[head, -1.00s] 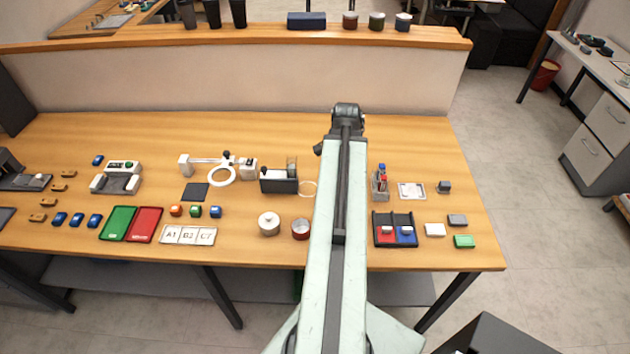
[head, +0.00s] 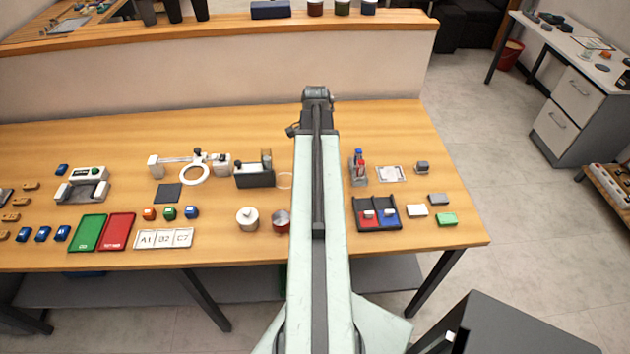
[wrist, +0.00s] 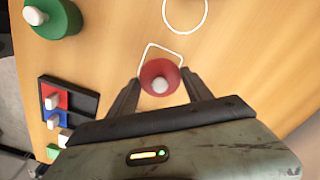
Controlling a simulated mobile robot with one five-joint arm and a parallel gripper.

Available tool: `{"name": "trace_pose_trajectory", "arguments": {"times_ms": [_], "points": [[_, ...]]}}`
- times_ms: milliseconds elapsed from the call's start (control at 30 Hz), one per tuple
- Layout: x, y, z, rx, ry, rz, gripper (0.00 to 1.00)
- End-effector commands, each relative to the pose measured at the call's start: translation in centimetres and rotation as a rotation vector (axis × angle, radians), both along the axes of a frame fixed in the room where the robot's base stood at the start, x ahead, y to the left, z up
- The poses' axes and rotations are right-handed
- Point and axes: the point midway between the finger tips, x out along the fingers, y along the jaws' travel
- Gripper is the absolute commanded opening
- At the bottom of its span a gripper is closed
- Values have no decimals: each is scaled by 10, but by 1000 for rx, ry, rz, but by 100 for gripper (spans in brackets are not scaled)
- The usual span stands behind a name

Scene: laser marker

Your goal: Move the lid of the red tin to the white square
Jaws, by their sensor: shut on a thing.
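The red lid (wrist: 158,82), round with a pale knob, sits between the two fingers of my gripper (wrist: 160,94) in the wrist view. My gripper is shut on it. The white square outline (wrist: 179,53) on the table shows just beyond the lid, which overlaps its near part in the picture. I cannot tell how high the lid is above the table. The red tin (head: 281,222) stands without its lid left of my arm in the head view. My gripper's fingers, the lid and the square are hidden behind my arm there.
A green tin (wrist: 62,18) with a knobbed lid and a black tray (wrist: 86,102) with red and blue parts lie left in the wrist view. A white circle outline (wrist: 206,18) is beyond the square. A pale knobbed tin (head: 247,220) stands beside the red tin.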

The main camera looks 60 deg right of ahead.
Motion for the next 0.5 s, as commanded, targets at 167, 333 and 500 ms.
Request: {"name": "trace_pose_trajectory", "arguments": {"times_ms": [167, 333, 500], "points": [[0, 0, -15, 0, 0, 1, 21], [0, 0, -37, 0, 0, 1, 21], [1, 0, -55, 0, 0, 1, 21]]}}
